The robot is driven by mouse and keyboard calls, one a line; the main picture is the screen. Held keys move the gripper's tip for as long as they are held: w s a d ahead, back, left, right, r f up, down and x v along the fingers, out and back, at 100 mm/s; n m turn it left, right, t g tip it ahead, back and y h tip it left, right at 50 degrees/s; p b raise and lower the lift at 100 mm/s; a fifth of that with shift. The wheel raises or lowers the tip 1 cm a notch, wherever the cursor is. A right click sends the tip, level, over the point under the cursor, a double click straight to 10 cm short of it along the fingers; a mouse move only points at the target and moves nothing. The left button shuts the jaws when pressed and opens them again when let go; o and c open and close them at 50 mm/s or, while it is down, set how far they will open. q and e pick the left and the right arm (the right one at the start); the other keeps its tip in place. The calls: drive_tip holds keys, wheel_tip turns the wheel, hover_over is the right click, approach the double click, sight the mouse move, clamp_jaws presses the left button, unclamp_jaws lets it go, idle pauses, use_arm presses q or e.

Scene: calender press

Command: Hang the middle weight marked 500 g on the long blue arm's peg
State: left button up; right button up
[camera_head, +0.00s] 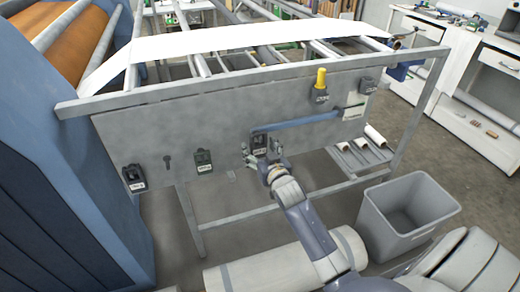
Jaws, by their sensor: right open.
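The long blue arm (297,124) runs along the grey panel, its left end just above my right gripper. A dark weight with a pale label (259,143) sits right under that left end, apparently hanging there; its peg is hidden. My right gripper (261,157) is open, its fingers close below and around this weight; contact cannot be told. Another dark weight (203,160) is on the panel to the left, and a third (134,178) hangs further left and lower. The marks are too small to read surely. My left gripper is not in view.
A grey bin (408,207) stands at lower right. The blue machine (60,150) fills the left.

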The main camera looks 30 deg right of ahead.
drive_tip(key=v, duration=1.2)
drive_tip(key=s+a+f+n+g+y, duration=0.1)
drive_tip(key=s+a+f+g, duration=0.2)
drive_tip(key=f, duration=0.9)
drive_tip(key=s+a+f+n+g+y, duration=0.15)
drive_tip(key=s+f, duration=0.25)
drive_tip(key=f, duration=0.8)
drive_tip(key=s+a+f+g+y, duration=0.1)
drive_tip(key=s+a+f+g, duration=0.25)
drive_tip(key=f, duration=0.85)
drive_tip(key=s+a+f+n+g, duration=0.1)
drive_tip(key=s+f+g, duration=0.1)
drive_tip(key=s+f, duration=0.4)
drive_tip(key=s+a+f+g, duration=0.1)
drive_tip(key=s+f, duration=0.5)
drive_tip(key=s, duration=0.9)
drive_tip(key=s+a+f+n+g, duration=0.1)
drive_tip(key=s+f+g, duration=0.2)
drive_tip(key=s+f, duration=0.3)
drive_tip(key=s, duration=0.5)
drive_tip(key=shift+s+a+f+n+g, duration=0.3)
drive_tip(key=shift+a+f+n+g, duration=0.05)
drive_tip(key=shift+f+g, duration=0.05)
drive_tip(key=shift+y, duration=0.25)
